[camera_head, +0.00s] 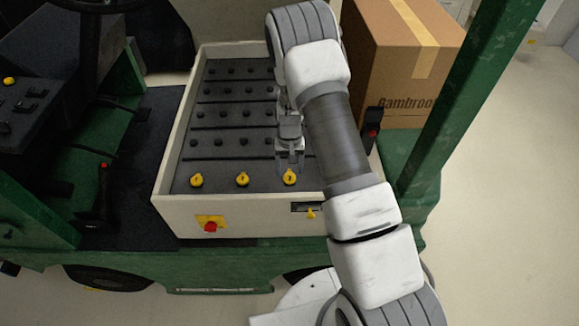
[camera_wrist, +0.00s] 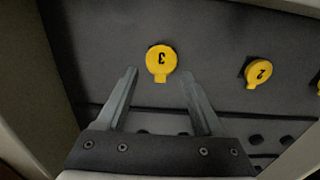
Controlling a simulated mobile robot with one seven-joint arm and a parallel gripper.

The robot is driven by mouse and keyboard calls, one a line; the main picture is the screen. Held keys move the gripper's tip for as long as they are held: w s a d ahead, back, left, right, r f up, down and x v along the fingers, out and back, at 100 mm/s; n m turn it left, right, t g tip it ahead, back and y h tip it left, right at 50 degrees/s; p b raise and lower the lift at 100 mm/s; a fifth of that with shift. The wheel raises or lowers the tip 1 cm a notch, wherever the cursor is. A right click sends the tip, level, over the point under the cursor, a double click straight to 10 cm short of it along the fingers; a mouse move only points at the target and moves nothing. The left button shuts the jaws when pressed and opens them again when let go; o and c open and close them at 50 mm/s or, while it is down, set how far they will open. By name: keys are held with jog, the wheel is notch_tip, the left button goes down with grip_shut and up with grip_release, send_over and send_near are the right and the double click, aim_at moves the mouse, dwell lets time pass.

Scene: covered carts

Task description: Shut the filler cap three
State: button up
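Filler cap three (camera_wrist: 161,60) is a round yellow cap with a black 3 and a small tab. In the wrist view it sits on the dark panel just beyond my fingertips, between their lines. In the head view it is the rightmost yellow cap (camera_head: 290,177) in the front row. My gripper (camera_wrist: 158,73) is open and empty, its two fingers apart. In the head view my gripper (camera_head: 289,167) points down just behind cap three. I cannot tell whether the fingers touch the cap or whether its lid is fully seated.
Cap two (camera_wrist: 259,72) is beside cap three, and the leftmost yellow cap (camera_head: 196,180) is farther along. The box's pale rim (camera_head: 165,165) surrounds the panel. A red knob (camera_head: 210,227) is on its front. A cardboard box (camera_head: 400,60) and green post (camera_head: 470,90) stand right.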

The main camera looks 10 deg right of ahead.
grip_shut()
jog(key=shift+f, duration=0.1)
jog(key=g+b, duration=0.1)
jog(key=b, duration=0.1)
jog(key=w+f+g+b, duration=0.1)
jog(key=shift+w+d+f+g+b, duration=0.1)
jog(key=shift+d+f+g+b, duration=0.1)
jog(key=shift+g+b, duration=0.15)
jog(key=g+b, duration=0.1)
jog(key=f+g+b, duration=0.1)
jog(key=b, duration=0.1)
jog(key=shift+w+y, duration=0.3)
jog(key=shift+y, duration=0.1)
jog(key=g+b, duration=0.1)
jog(key=b, duration=0.2)
jog(key=shift+w+f+g+b, duration=0.2)
jog(key=shift+f+g+b, duration=0.15)
jog(key=shift+b, duration=0.05)
jog(key=shift+g+y+b, duration=0.3)
jog(key=shift+b, duration=0.25)
jog(key=shift+g+b, duration=0.3)
jog(key=shift+b, duration=0.05)
